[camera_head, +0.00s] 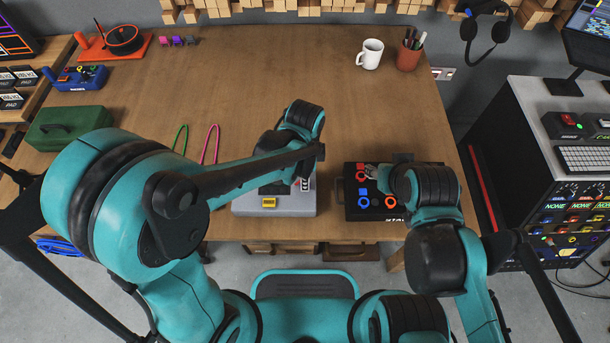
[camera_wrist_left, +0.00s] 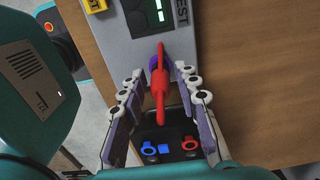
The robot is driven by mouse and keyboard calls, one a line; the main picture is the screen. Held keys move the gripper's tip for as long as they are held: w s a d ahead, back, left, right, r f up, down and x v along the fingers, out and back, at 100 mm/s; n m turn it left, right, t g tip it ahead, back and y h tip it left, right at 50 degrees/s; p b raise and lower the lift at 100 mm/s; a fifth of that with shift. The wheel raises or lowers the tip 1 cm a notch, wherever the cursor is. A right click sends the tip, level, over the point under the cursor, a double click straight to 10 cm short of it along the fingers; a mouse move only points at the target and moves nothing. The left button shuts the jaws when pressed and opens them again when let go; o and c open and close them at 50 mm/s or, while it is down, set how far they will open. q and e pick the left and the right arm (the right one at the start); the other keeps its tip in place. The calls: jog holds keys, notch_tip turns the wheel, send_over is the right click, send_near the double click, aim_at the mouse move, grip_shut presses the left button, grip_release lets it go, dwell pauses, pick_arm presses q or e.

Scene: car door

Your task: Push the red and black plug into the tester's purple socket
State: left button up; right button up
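The red plug (camera_wrist_left: 161,92) stands between the fingers of my left gripper (camera_wrist_left: 160,74) in the left wrist view, with clear gaps on both sides. The fingers are apart and do not appear to touch it. The purple socket (camera_wrist_left: 153,63) shows on the grey tester (camera_wrist_left: 195,22), right behind the plug's upper part. I cannot tell how deep the plug sits, and its black part is not clear. In the head view the tester (camera_head: 245,207) is partly hidden by my left arm. My right gripper (camera_head: 372,170) is over the black box, its fingers too small to judge.
The black box (camera_head: 352,211) with red and blue fittings stands right of the tester. Green and pink cables (camera_head: 211,146) lie left of it. A white mug (camera_head: 370,54) and a pen cup (camera_head: 408,58) stand at the back. The table's middle is clear.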

pick_arm(q)
jog(key=shift+r, duration=0.1)
notch_tip(320, 180, up, 12)
jog(key=shift+f, duration=0.1)
dwell(0.5)
dwell(0.7)
jog(key=s+a+n+t, duration=0.2)
jog(key=a+n+t, duration=0.1)
jog(key=a+n, duration=0.6)
jog(key=s+a+n+t, duration=0.3)
jog(key=a+n+t, duration=0.1)
jog(key=a+n, duration=0.4)
jog(key=shift+a+r+n, duration=0.4)
jog(key=shift+r+n, duration=0.05)
jog(key=shift+n, duration=0.05)
jog(key=shift+s, duration=0.1)
dwell(0.4)
